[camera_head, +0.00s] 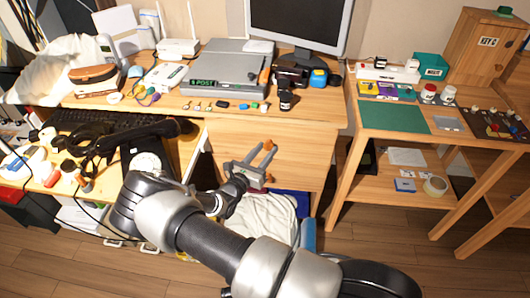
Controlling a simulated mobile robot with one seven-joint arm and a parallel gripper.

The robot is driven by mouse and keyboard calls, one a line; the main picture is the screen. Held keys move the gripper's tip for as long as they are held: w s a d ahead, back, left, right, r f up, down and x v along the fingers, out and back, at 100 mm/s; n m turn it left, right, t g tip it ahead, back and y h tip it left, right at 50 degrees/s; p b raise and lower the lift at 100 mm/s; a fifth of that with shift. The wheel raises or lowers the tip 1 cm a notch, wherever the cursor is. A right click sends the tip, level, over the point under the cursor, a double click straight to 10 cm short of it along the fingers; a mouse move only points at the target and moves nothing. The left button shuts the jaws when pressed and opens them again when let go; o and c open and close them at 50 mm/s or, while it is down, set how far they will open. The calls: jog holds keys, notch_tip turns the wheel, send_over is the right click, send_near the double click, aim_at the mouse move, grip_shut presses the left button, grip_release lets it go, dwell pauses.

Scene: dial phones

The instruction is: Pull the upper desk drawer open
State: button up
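The desk (330,112) is light wood and stands against the wall. The upper drawer (305,152) is a plain wooden front under the right half of the desk top, and it looks closed. I cannot make out its handle; my gripper and arm cover part of the front. My gripper (270,151) is in front of the drawer, its two fingers apart and pointing up and right toward the front. Nothing shows between the fingers. I cannot tell whether they touch the drawer.
A monitor (298,22), a grey device (228,68) and small items crowd the desk top. A lower surface at left holds a keyboard (95,117) and dark dial phone (146,162). White cloth (270,215) lies below the drawer. A side table (440,140) stands right; floor (375,235) before it is clear.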

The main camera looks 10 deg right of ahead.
grip_shut()
jog(key=shift+s, duration=0.1)
jog(key=s+a+p, duration=0.1)
jog(key=s+a, duration=0.2)
jog(key=s, duration=0.7)
jog(key=s+a+p, duration=0.2)
jog(key=s+a, duration=0.1)
jog(key=s, duration=0.7)
jog(key=s+a+p, duration=0.2)
jog(key=s+a, duration=0.2)
jog(key=s, duration=0.7)
grip_release()
